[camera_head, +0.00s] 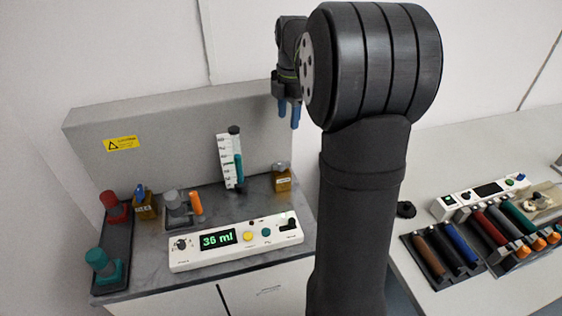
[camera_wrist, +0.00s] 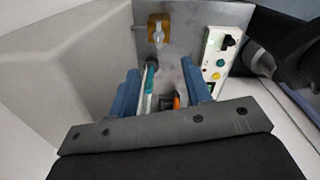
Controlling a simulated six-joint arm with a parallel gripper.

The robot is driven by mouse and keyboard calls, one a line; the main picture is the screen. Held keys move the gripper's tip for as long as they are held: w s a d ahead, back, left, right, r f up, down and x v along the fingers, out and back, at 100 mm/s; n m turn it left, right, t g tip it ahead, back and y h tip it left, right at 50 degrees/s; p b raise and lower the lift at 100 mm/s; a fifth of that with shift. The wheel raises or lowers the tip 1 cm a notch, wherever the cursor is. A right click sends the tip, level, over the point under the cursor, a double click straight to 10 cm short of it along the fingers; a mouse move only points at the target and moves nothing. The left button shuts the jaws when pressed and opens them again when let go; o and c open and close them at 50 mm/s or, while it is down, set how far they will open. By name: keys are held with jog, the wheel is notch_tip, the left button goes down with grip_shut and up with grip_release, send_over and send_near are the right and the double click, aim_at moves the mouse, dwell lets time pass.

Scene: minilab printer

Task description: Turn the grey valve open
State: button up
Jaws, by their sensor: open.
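The grey valve (camera_head: 175,204) stands on the dark bench top in the head view, with a round grey knob on top and an orange handle-like piece (camera_head: 195,204) at its right. My gripper (camera_head: 289,115) hangs high near the back wall panel, well up and right of the valve and apart from it. Its blue fingers are open and empty, pointing down; they also show in the wrist view (camera_wrist: 160,85). In the wrist view an orange piece (camera_wrist: 177,101) shows low between the fingers. A dark shape beside it may be the valve, mostly hidden by my gripper.
A red valve (camera_head: 113,206) and a teal valve (camera_head: 103,264) stand at left. A second bench (camera_head: 425,178) with coloured cartridges lies right.

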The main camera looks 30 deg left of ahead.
jog(key=a+n, duration=0.1)
jog(key=n, duration=0.1)
send_near(281, 163)
notch_tip(281, 163, down, 9)
jog(key=shift+s+f, duration=0.1)
jog(key=shift+s, duration=0.05)
dwell(0.4)
grip_shut()
